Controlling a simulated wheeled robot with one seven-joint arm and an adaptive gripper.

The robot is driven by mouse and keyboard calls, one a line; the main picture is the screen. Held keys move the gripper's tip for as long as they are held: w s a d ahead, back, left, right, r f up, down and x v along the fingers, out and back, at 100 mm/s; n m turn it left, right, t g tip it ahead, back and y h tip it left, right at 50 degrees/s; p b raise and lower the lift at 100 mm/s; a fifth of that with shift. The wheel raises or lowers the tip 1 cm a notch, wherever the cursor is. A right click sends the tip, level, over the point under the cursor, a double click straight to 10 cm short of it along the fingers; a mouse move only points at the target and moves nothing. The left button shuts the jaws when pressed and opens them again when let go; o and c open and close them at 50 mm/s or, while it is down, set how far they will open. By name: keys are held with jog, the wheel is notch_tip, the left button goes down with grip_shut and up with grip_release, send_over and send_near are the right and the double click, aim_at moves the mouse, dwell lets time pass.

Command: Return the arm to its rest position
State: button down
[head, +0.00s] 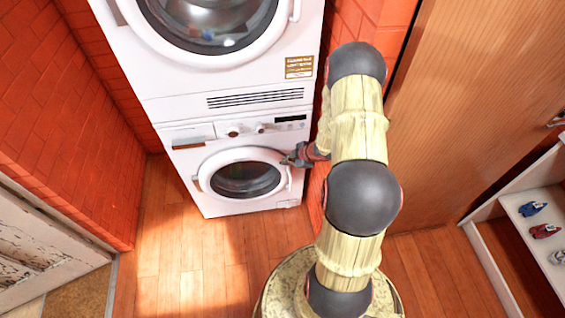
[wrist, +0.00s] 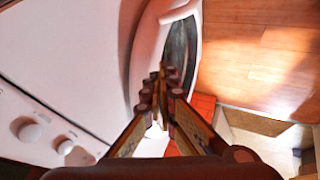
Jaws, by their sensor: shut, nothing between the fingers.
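My gripper (head: 290,160) is at the end of my arm, in front of the right side of the lower washer's round door in the head view. In the wrist view my gripper (wrist: 160,78) has its fingertips together with nothing between them. The fingers overlap the door's rim in that view; I cannot tell whether they touch it. My arm (head: 358,130) rises from my base and bends forward toward the machines.
The lower washer (head: 245,178), its door apparently closed, stands beneath another white machine (head: 215,75). Red brick walls (head: 60,110) flank them. Wooden floor (head: 190,255) is clear at left.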

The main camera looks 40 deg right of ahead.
jog(key=shift+s+r, duration=0.3)
jog(key=shift+s, duration=0.05)
jog(key=w+r+m+h, duration=0.2)
jog(key=r, duration=0.7)
jog(key=w+r+m+h, duration=0.1)
jog(key=w+r+h, duration=0.15)
jog(key=r, duration=0.75)
jog(key=s+a+r+m, duration=0.1)
jog(key=a+r+m, duration=0.15)
jog(key=r, duration=0.35)
jog(key=s+a+r+m, duration=0.1)
jog(key=s+a+r, duration=0.15)
jog(key=r, duration=0.45)
jog(key=s+a+r+m+y, duration=0.1)
jog(key=s+a+r, duration=0.3)
jog(key=s+a, duration=0.3)
jog(key=s+a+r+m+g+y+p, duration=0.1)
jog(key=s+a+r+m, duration=0.1)
jog(key=s+a+r, duration=0.2)
jog(key=s+a+r+m+y, duration=0.1)
jog(key=s+a+r, duration=0.3)
jog(key=s+a, duration=0.6)
jog(key=a, duration=0.2)
jog(key=shift+s+a+g, duration=0.3)
jog(key=shift+s, duration=0.1)
jog(key=shift+m, duration=0.25)
